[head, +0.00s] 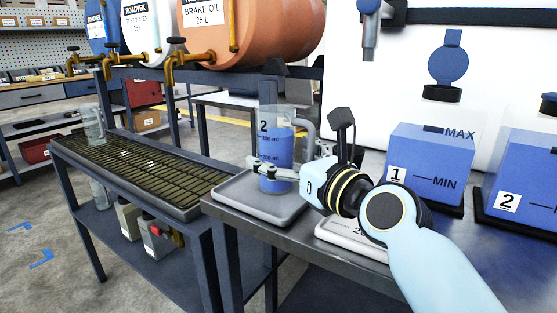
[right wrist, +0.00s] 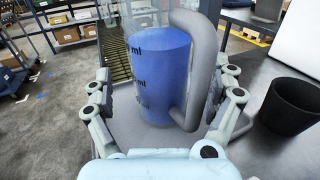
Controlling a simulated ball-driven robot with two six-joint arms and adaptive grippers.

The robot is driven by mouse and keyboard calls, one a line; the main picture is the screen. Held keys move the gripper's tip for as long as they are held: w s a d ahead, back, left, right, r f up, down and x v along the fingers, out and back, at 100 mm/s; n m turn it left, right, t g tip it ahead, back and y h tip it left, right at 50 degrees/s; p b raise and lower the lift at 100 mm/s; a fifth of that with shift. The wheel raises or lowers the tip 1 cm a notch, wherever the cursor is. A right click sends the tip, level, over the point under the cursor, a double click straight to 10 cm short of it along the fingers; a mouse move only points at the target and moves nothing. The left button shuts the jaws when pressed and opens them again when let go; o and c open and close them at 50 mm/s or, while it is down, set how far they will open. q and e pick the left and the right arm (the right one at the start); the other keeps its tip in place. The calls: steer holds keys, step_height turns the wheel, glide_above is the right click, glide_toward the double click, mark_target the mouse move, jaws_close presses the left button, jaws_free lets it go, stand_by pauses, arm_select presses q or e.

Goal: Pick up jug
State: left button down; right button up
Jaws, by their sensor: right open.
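The jug (head: 275,148) is clear, marked 2, with a grey handle and blue liquid in it. It stands upright on a grey tray (head: 228,205) at the near-left corner of the dark bench. My right gripper (head: 272,168) is at the jug's side, low on its body. In the right wrist view the jug (right wrist: 160,75) is between the open fingers of the right gripper (right wrist: 165,95), with the handle towards the right finger. Whether either finger touches the jug cannot be told. My left gripper is not in view.
Blue-filled tanks 1 (head: 425,165) and 2 (head: 525,180) stand on the bench at right. A second clear jug (head: 93,125) is at the far end of the drip grate (head: 130,165), below the drum taps. A dark cup (right wrist: 292,107) stands right in the wrist view.

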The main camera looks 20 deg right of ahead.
steer(key=shift+x, duration=0.85)
steer(key=shift+d, duration=0.1)
steer(key=c, duration=1.3)
steer(key=shift+r, duration=0.15)
steer(key=shift+c, duration=0.2)
